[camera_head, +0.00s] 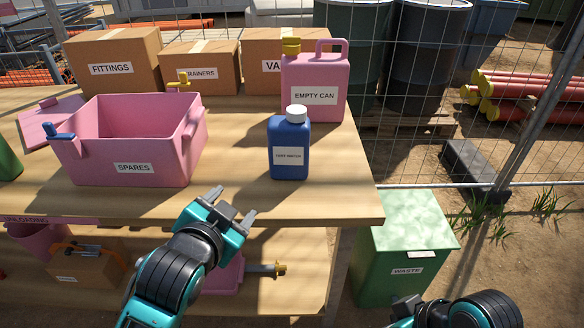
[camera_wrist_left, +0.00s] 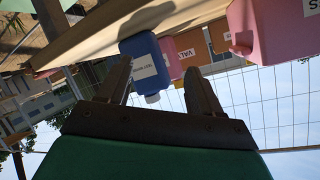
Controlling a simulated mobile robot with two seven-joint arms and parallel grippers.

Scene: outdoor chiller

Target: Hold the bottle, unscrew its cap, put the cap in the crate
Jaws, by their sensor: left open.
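The blue bottle (camera_head: 289,152) with its white cap (camera_head: 297,113) on top stands upright on the wooden table. The pink crate (camera_head: 133,168) labelled SPARES stands open on the left of the table. My left gripper (camera_head: 228,203) is open and empty at the table's front edge, in front of and left of the bottle. In the left wrist view, which is upside down, the bottle (camera_wrist_left: 146,62) and its cap (camera_wrist_left: 152,98) show beyond the open fingers (camera_wrist_left: 160,85), not touching them.
The pink EMPTY CAN jug (camera_head: 316,79) stands behind the bottle. Cardboard boxes (camera_head: 114,62) line the back, and a pink lid (camera_head: 48,122) lies left of the crate. A green WASTE bin (camera_head: 408,245) stands right of the table. Table space between crate and bottle is clear.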

